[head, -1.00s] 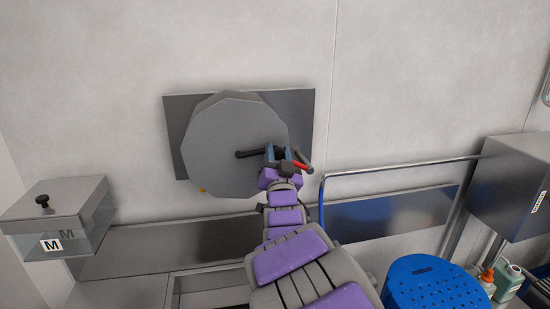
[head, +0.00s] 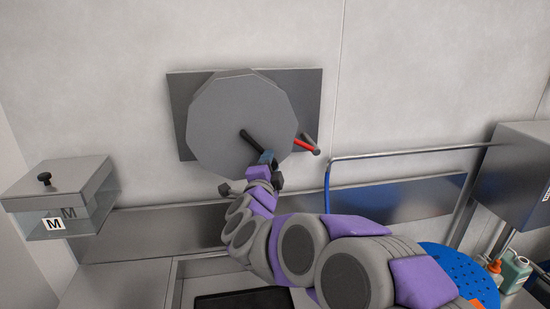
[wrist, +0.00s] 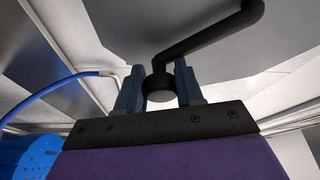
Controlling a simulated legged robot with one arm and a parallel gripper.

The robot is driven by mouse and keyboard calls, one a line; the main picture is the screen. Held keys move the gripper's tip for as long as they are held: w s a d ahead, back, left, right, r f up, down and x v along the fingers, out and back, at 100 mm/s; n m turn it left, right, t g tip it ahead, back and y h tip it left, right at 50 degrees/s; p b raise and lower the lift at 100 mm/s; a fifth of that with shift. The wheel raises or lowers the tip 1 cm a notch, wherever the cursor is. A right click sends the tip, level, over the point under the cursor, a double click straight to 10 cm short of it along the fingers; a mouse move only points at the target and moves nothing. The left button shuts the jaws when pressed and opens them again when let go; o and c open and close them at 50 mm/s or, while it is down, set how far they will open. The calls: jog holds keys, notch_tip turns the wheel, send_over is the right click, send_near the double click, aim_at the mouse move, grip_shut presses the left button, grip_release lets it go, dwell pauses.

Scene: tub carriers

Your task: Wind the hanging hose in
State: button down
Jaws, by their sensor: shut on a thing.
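A grey many-sided hose reel (head: 225,110) is mounted on a dark plate (head: 312,90) on the wall. A black crank (head: 250,138) sticks out from its face, its arm pointing down and right. My gripper (head: 266,158) is shut on the crank's end knob. In the wrist view the black knob (wrist: 160,88) sits between the two blue fingers, and the bent crank arm (wrist: 205,38) rises to the right. A red-handled lever (head: 304,144) sticks out at the reel's right.
A clear box marked M (head: 60,195) stands left. A blue perforated tub (head: 465,270), bottles (head: 513,270) and a grey cabinet (head: 520,180) are right.

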jog(key=s+a+f+m+g+p, duration=0.1)
jog(key=s+a+f+m+g, duration=0.1)
jog(key=a+m, duration=0.4)
jog(key=shift+a+f+m+g+p, duration=0.15)
jog(key=shift+f+m+g+p, duration=0.4)
jog(key=shift+m, duration=0.35)
jog(key=c, duration=1.1)
grip_release()
jog(key=o, duration=0.3)
jog(key=shift+w+a+r, duration=0.15)
jog(key=shift+a, duration=0.05)
jog(key=shift+r, duration=0.1)
jog(key=s+r, duration=0.1)
jog(key=s, duration=0.4)
jog(key=s+a+p, duration=0.1)
jog(key=s, duration=0.5)
jog(key=s+r, duration=0.1)
jog(key=s, duration=0.5)
jog(key=shift+a+r, duration=0.25)
jog(key=shift+r, duration=0.1)
